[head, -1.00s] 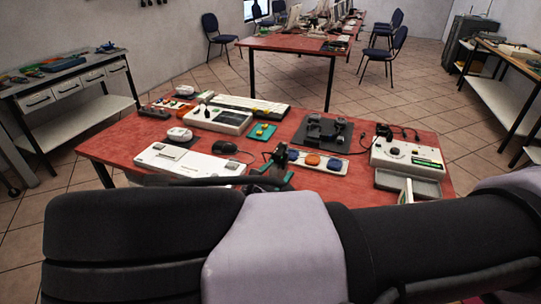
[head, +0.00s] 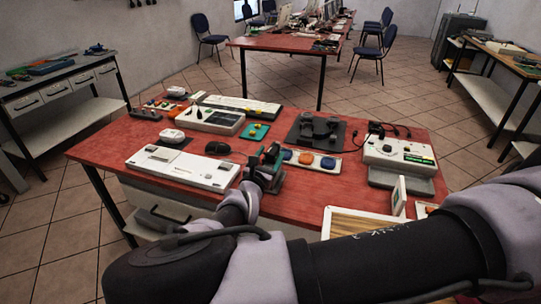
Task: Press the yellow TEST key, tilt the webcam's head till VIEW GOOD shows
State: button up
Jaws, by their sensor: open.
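My gripper (head: 265,160) is open, with nothing visible between its fingers. It is over the red table (head: 325,201), just left of a strip with blue and orange keys. A pale console (head: 400,147) with a dark knob and a green display strip stands at the right; the display's words are too small to read. A small dark device (head: 376,128) at its back left may be the webcam, but its head tilt cannot be made out. A small yellow-orange key (head: 254,131) sits on a green board at the table's middle; its label cannot be read.
The key strip (head: 310,161) and a black mat with dark parts (head: 316,131) lie between my gripper and the console. Bare red table shows in front of the strip.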

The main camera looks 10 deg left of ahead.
jog(key=shift+w, duration=0.1)
grip_shut()
jog(key=shift+d+m, duration=0.15)
jog(key=shift+m, duration=0.65)
grip_release()
jog(key=s, duration=1)
jog(key=shift+s+a, duration=0.4)
